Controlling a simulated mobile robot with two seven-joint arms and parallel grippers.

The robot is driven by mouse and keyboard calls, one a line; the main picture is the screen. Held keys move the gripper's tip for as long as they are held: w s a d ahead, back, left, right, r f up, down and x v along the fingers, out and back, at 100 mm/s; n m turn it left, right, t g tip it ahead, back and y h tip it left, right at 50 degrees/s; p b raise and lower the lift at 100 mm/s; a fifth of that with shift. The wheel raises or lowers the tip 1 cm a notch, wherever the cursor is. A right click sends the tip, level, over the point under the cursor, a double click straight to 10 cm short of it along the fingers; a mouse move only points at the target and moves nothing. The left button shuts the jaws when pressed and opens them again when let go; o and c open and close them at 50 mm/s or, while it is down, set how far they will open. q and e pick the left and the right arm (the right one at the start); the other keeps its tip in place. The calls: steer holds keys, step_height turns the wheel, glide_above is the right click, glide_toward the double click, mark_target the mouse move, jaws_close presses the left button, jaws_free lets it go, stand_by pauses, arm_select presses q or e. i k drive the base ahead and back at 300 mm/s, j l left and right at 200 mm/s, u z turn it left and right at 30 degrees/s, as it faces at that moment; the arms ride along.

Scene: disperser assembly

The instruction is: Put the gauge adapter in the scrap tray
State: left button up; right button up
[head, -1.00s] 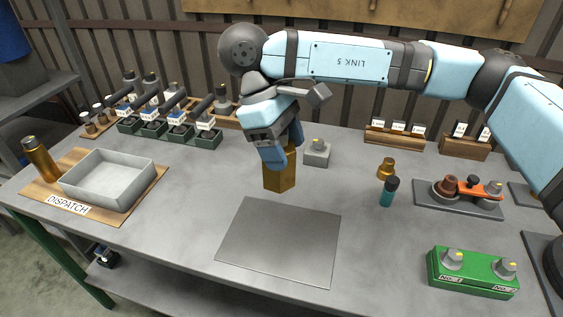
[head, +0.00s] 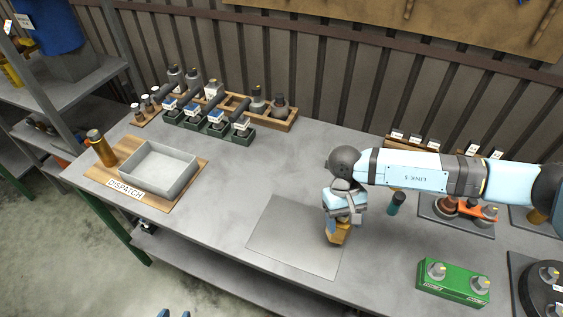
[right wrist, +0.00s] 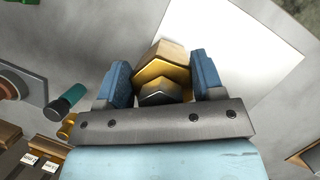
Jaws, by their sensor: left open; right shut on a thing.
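My right gripper (head: 342,220) is shut on a brass hexagonal part (head: 338,237), the likely gauge adapter. The part shows over the right end of the flat grey plate; I cannot tell whether it touches it. In the right wrist view the brass part (right wrist: 163,62), with a dark grey hexagonal face, sits between the two blue fingers. A pale grey open tray (head: 158,170) stands on the wooden board marked DISPATCH, well to the left; it looks empty. No tray is legibly marked scrap. My left gripper (head: 173,313) barely shows at the bottom edge, open and empty.
Racks of fittings (head: 210,122) fill the back left. A teal-and-black cylinder (head: 397,203) and a green block (head: 453,283) lie to the right. The tabletop between the grey plate (head: 285,240) and tray is clear.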

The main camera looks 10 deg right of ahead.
mark_target(161, 174)
steer(key=i+j+z, duration=0.2)
steer(key=j, duration=0.75)
steer(key=i+j+z, duration=0.15)
steer(key=j, duration=0.8)
steer(key=j+z, duration=0.2)
steer(key=j, duration=0.75)
